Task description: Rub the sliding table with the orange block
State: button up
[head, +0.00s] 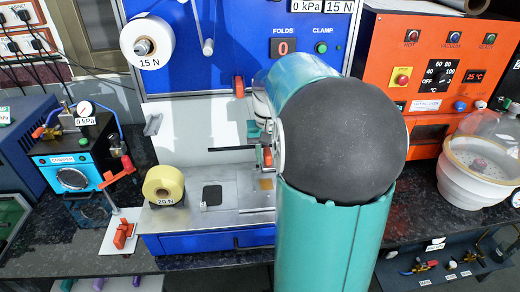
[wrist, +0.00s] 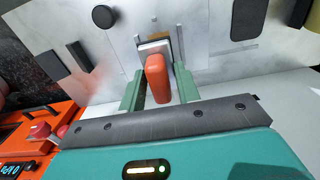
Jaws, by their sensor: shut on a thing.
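The orange block (wrist: 156,78) is between the two green fingers of my gripper (wrist: 160,88) in the wrist view. A pale grey piece (wrist: 153,49) shows at its far end, with a tan piece just beyond. In the head view my gripper (head: 259,143) is largely hidden by my arm, with a bit of orange low between its fingers. It is over the right part of a grey metal table (head: 230,202) on the blue machine, which looks like the sliding table. The same metal surface (wrist: 205,60) fills the upper wrist view. I cannot tell whether the block touches it.
A yellow roll (head: 163,186) marked 20 N stands at the table's left, beside a dark pad (head: 212,196). The blue machine's panel (head: 255,25) rises behind. An orange machine (head: 432,75) and a white bowl (head: 480,165) stand to the right. A small blue device (head: 75,165) is left.

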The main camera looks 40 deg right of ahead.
aim_at(266, 182)
jog(key=shift+w+f, duration=0.15)
jog(key=shift+w, duration=0.25)
jog(key=shift+s+f, duration=0.2)
jog(key=shift+s, duration=0.1)
jog(key=shift+w+f, duration=0.15)
jog(key=shift+f, duration=0.6)
jog(key=shift+s+f, duration=0.2)
jog(key=shift+f, duration=0.5)
jog(key=shift+w+f, duration=0.15)
jog(key=shift+f, duration=1.85)
jog(key=shift+f, duration=0.3)
jog(key=shift+s+a, duration=0.15)
jog(key=shift+s, duration=0.15)
jog(key=shift+w, duration=0.1)
jog(key=shift+w+d, duration=0.35)
jog(key=shift+w, duration=0.05)
